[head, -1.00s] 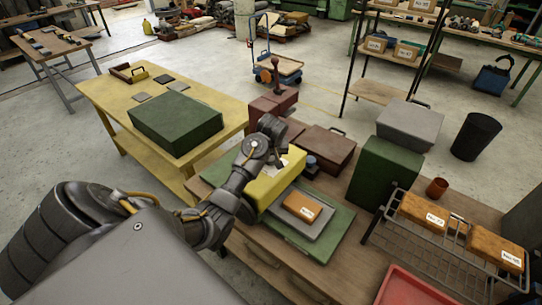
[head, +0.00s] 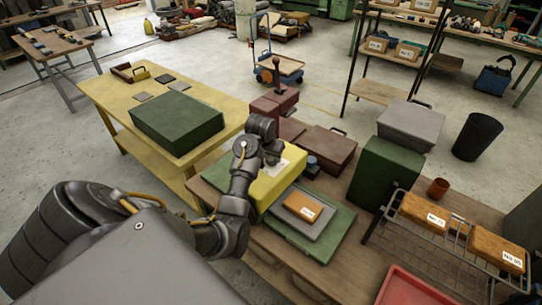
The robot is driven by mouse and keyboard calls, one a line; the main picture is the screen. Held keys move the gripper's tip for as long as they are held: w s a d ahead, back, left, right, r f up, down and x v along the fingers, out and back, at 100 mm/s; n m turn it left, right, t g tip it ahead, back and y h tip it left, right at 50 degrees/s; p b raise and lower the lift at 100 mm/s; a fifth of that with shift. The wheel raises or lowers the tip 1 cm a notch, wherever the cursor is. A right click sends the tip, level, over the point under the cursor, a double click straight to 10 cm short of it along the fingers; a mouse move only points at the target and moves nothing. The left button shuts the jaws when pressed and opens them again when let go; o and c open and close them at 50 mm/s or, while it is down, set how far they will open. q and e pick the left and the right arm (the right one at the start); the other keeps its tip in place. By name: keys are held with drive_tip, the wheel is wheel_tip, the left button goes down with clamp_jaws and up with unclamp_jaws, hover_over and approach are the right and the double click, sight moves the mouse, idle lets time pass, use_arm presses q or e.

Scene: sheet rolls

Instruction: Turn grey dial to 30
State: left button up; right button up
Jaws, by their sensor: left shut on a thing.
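My left gripper (head: 272,158) reaches in from the left and is down at the top of a yellow box (head: 279,187) on the brown bench. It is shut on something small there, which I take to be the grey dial. The gripper and wrist hide the dial, so I cannot read its setting. A white label (head: 291,164) shows on the yellow box just right of the fingers. My right gripper is not in view.
Beside the yellow box lie a green mat with a grey tray (head: 324,224) and a labelled orange block (head: 303,207). Behind stand a red box with a lever (head: 276,92), a brown case (head: 329,150) and a dark blue knob (head: 312,163). A green box (head: 384,175) stands right.

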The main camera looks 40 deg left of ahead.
use_arm(q)
drive_tip(key=m+h, duration=0.1)
drive_tip(key=m, duration=0.2)
drive_tip(key=m+h, duration=0.1)
drive_tip(key=m, duration=0.2)
drive_tip(key=shift+a, duration=0.2)
drive_tip(key=shift+m+h, duration=0.3)
drive_tip(key=shift+m, duration=0.1)
drive_tip(key=o, duration=1)
drive_tip(key=b+v, duration=0.1)
drive_tip(key=v, duration=0.3)
drive_tip(key=shift+w+b, duration=0.1)
drive_tip(key=shift+b, duration=0.2)
drive_tip(key=p+v, duration=0.1)
drive_tip(key=v, duration=0.2)
drive_tip(key=shift+r, duration=0.3)
